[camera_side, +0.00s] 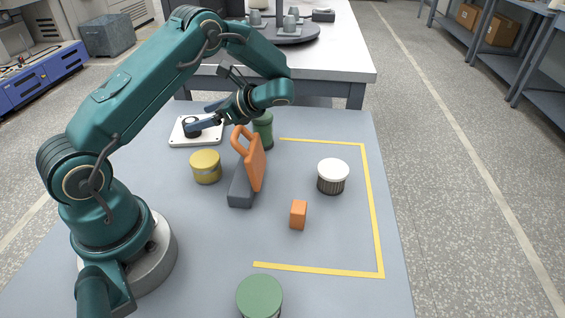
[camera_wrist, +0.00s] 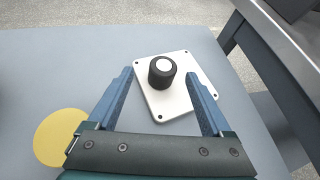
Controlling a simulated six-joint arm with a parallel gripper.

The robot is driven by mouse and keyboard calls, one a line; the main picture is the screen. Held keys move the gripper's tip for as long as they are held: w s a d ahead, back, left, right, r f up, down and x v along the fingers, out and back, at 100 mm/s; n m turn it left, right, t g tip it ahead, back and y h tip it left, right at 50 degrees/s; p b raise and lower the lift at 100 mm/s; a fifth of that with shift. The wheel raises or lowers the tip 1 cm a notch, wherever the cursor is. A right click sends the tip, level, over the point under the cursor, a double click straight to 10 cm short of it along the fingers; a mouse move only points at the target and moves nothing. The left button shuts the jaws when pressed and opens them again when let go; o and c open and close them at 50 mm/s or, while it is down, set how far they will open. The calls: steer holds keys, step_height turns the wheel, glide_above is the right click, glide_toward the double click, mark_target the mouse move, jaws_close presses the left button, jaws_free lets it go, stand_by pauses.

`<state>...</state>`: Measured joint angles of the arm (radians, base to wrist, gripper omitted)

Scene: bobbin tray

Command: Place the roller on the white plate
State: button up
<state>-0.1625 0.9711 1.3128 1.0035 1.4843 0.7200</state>
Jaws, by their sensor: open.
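The roller (camera_wrist: 161,74), a short black cylinder with a white round centre on its top, stands on the white plate (camera_wrist: 175,101) in the wrist view. The plate is a flat white slab with dark dots at its corners. In the side view the plate (camera_side: 177,138) lies at the back left of the table, and my gripper largely covers the roller. My gripper (camera_side: 200,122) is open over the plate. In the wrist view its blue fingers are on either side of the roller, with gaps visible on both sides.
A yellow-lidded jar (camera_side: 206,164) stands near the plate. An orange handled piece (camera_side: 255,162) on a dark block, a green jar (camera_side: 263,134), a white-topped jar (camera_side: 333,175) and an orange block (camera_side: 298,214) stand to the right. Another green-topped jar (camera_side: 260,296) is in front.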

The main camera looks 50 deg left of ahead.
steer(key=s+d+r+n+t+h, duration=0.3)
steer(key=d+t, duration=0.1)
steer(key=d, duration=0.4)
steer(key=s+d+r+n+t+h, duration=0.3)
steer(key=d+r+n+h, duration=0.1)
steer(key=d, duration=0.4)
steer(key=s+d+r+n+t+h, duration=0.3)
steer(key=d+n+t+h, duration=0.1)
steer(key=d, duration=0.4)
steer(key=shift+r+t, duration=0.3)
steer(key=shift+r, duration=0.05)
